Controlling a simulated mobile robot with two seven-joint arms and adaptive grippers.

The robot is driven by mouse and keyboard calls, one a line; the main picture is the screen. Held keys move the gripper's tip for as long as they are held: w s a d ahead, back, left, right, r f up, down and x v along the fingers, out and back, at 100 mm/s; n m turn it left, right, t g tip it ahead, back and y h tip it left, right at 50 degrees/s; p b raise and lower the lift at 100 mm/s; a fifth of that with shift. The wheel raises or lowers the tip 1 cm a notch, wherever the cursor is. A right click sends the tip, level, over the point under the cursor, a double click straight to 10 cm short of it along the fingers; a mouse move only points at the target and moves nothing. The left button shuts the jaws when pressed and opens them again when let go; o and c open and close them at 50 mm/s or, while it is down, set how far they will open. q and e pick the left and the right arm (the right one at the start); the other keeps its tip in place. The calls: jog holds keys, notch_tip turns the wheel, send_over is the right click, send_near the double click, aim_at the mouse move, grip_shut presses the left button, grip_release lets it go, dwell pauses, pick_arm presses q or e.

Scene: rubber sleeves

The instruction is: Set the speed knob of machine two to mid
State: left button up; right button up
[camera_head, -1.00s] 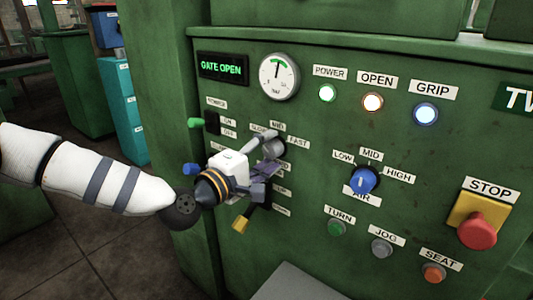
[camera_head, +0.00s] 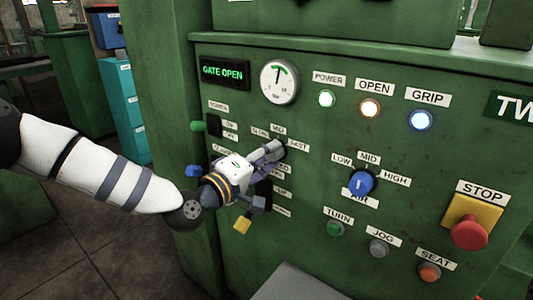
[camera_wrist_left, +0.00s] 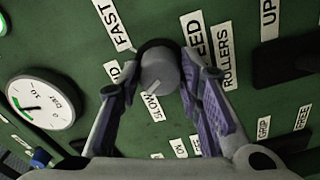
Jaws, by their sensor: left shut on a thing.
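The speed knob (camera_wrist_left: 160,70) is a round grey knob on machine two's green panel, with FAST, MID and SLOW labels around it. My left gripper (camera_wrist_left: 168,82) has one finger on each side of the knob and is shut on it. In the head view my left gripper (camera_head: 273,151) reaches in from the left and covers most of the knob. The MID label (camera_head: 278,129) shows just above the fingers and FAST (camera_head: 298,146) to their right. I cannot tell clearly where the knob's pointer stands. My right gripper is not in view.
A blue LOW-MID-HIGH air knob (camera_head: 360,182) sits to the right. A red STOP button (camera_head: 469,232) is on a yellow base farther right. Left of the gripper is a green-tipped power switch (camera_head: 199,126). Below are TURN, JOG and SEAT buttons.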

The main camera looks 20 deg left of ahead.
pick_arm(q)
jog(key=shift+r+m+p, duration=0.1)
jog(key=shift+m+p, duration=0.8)
jog(key=shift+m, duration=2)
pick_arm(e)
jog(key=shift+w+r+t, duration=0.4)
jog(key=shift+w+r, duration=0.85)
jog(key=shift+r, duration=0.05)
pick_arm(q)
jog(key=o, duration=1.2)
jog(key=shift+c, duration=0.2)
jog(key=v, duration=1.2)
